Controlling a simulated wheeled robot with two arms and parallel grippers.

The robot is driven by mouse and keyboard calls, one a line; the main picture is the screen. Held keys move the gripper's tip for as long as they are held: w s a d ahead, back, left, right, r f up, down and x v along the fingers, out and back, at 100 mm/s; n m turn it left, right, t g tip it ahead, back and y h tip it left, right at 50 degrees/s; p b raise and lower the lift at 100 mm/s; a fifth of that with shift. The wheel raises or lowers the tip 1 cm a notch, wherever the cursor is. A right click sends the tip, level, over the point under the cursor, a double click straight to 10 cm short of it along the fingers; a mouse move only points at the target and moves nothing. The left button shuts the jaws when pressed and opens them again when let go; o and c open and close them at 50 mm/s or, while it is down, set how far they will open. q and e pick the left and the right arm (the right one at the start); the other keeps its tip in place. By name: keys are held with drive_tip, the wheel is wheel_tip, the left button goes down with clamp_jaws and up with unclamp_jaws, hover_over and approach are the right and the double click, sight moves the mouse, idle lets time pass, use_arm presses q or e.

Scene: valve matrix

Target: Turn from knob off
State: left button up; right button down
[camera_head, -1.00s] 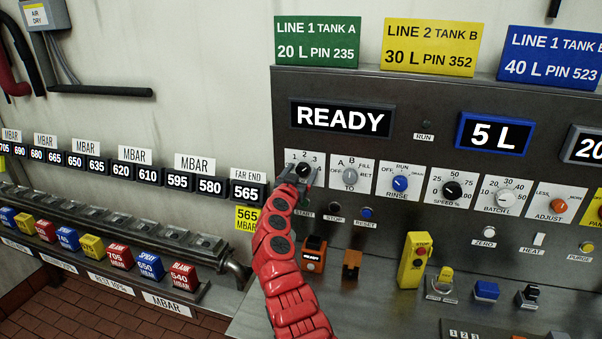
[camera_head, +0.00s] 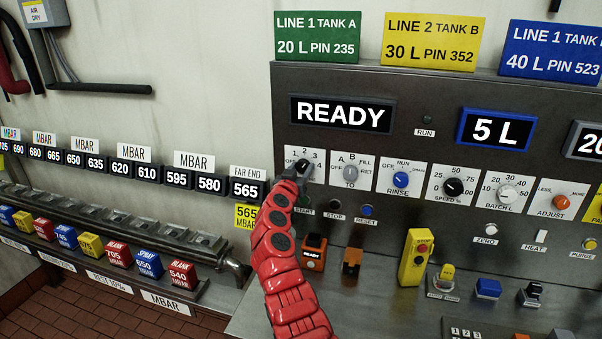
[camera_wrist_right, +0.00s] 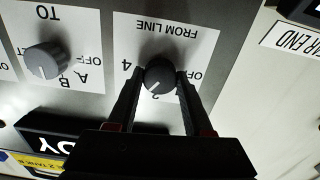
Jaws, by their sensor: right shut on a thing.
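The from knob is a round dark knob (camera_wrist_right: 159,77) on a white plate marked FROM LINE (camera_wrist_right: 200,45), upside down in the right wrist view. A pale pointer mark shows on its face, toward the numbers side. In the head view the knob (camera_head: 303,167) sits at the panel's left end, partly hidden by my gripper. My right gripper (camera_wrist_right: 157,90) is shut on this knob, one finger on each side. In the head view the right gripper (camera_head: 298,175) reaches it from below. My left gripper is out of view.
The grey TO knob (camera_head: 350,173) is just right of the from knob; the blue RINSE knob (camera_head: 400,180) is further right. START, STOP and RESET buttons lie below. A READY display (camera_head: 341,115) is above. An orange device (camera_head: 314,252) stands on the ledge near my arm.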

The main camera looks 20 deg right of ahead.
drive_tip(key=n+b, duration=0.1)
drive_tip(key=n, duration=0.1)
drive_tip(key=shift+f+n, duration=0.1)
drive_tip(key=shift+n, duration=0.2)
drive_tip(key=n+b, duration=0.1)
drive_tip(key=n, duration=0.1)
drive_tip(key=shift+a+n, duration=0.1)
drive_tip(key=shift+n, duration=0.3)
drive_tip(key=n, duration=0.2)
drive_tip(key=shift+n, duration=0.4)
drive_tip(key=n, duration=0.2)
drive_tip(key=shift+n, duration=0.3)
drive_tip(key=n+p, duration=0.1)
drive_tip(key=n, duration=0.2)
drive_tip(key=shift+n+p, duration=0.35)
drive_tip(key=shift+n, duration=0.05)
drive_tip(key=n+p, duration=0.1)
drive_tip(key=n, duration=0.2)
drive_tip(key=shift+n+p, duration=0.3)
drive_tip(key=shift+p, duration=0.1)
drive_tip(key=n+p, duration=0.1)
drive_tip(key=n, duration=0.1)
drive_tip(key=shift+n, duration=0.3)
drive_tip(key=shift+n+p, duration=1.15)
drive_tip(key=shift+n, duration=0.85)
drive_tip(key=shift+f, duration=0.1)
